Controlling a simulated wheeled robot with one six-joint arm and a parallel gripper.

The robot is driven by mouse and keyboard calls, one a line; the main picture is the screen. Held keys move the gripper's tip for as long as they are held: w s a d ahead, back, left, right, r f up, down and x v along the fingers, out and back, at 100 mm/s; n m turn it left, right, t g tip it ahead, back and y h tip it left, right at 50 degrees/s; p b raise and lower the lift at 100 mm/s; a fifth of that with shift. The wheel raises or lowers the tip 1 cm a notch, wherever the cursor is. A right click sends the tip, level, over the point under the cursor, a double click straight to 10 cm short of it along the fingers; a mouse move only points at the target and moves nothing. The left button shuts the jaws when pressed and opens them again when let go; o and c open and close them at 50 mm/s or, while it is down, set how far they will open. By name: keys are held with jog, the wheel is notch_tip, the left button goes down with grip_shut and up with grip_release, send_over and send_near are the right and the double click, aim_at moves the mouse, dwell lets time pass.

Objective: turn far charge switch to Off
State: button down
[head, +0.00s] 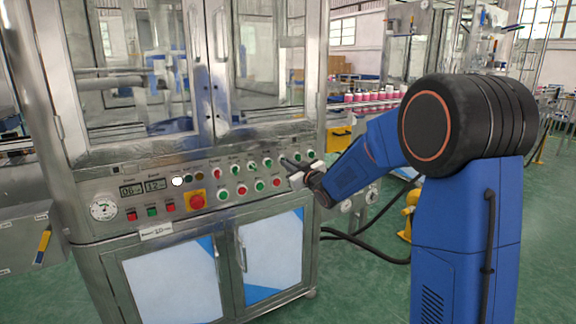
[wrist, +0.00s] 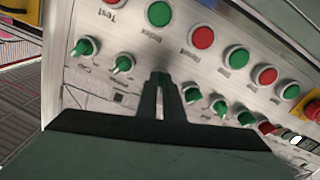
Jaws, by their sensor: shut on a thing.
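My gripper (head: 285,162) reaches the right part of the control panel (head: 150,208) in the head view. In the wrist view my gripper (wrist: 161,78) has its two fingers close together on one green switch knob in the row of rotary switches. The fingers hide most of that knob, and its label and pointer cannot be read. In the wrist view two green switches (wrist: 123,63) show to the left of the fingers, and several more (wrist: 192,93) to the right. I cannot read which one is labelled as the far charge switch.
A row of red and green push buttons (wrist: 202,37) lies close beside the switches. A red emergency stop on a yellow plate (head: 195,200) and two digital displays (head: 142,188) are further left. Glass doors (head: 150,70) stand above the panel.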

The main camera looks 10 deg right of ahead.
jog(key=shift+n, duration=1.2)
jog(key=c, duration=1.9)
grip_release()
jog(key=v, duration=1.7)
jog(key=shift+s, duration=0.2)
jog(key=shift+d, duration=0.1)
